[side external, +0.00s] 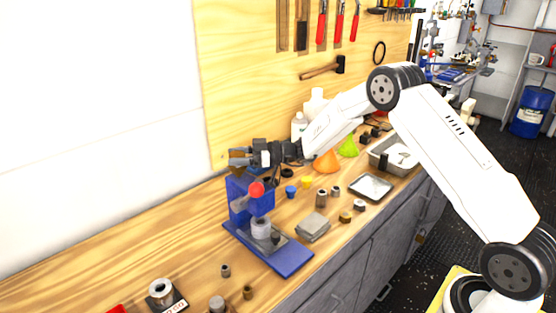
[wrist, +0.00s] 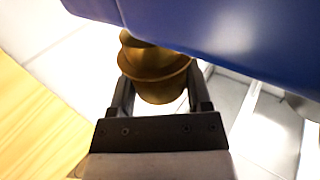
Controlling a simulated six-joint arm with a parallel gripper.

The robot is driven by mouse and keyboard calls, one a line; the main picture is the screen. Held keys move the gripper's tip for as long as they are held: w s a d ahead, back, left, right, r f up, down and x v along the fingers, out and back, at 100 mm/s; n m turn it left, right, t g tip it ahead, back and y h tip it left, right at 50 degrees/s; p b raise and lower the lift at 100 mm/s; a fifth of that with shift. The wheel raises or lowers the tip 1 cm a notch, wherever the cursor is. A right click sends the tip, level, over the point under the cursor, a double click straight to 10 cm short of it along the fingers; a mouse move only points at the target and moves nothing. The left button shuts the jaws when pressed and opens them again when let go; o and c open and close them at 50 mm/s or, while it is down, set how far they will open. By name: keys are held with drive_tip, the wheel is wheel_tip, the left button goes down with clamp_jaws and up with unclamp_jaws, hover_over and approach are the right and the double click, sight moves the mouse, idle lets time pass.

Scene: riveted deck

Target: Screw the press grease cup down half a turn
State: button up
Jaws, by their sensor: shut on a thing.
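The press (side external: 262,195) is blue with a red knob and stands on the wooden bench. The brass grease cup (wrist: 160,80) fills the upper middle of the wrist view, beside the blue press body (wrist: 220,30). In the side view the cup (side external: 237,170) is a small brownish patch at the top of the press, mostly hidden by the gripper. My gripper (wrist: 158,88) is shut on the cup, with one black finger on each side of it. In the side view my gripper (side external: 240,157) reaches in level from the right, at the head of the press.
An orange cone (side external: 326,162), a green cone (side external: 348,148) and white bottles (side external: 299,126) stand right of the press. Grey plates (side external: 313,227), metal trays (side external: 371,187) and several small metal parts lie on the bench. The bench (side external: 130,255) has bare wood left of the press.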

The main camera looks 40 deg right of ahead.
drive_tip(key=o, duration=1.3)
drive_tip(key=shift+s+d, duration=0.1)
drive_tip(key=shift+d, duration=0.05)
drive_tip(key=shift+v, duration=3.8)
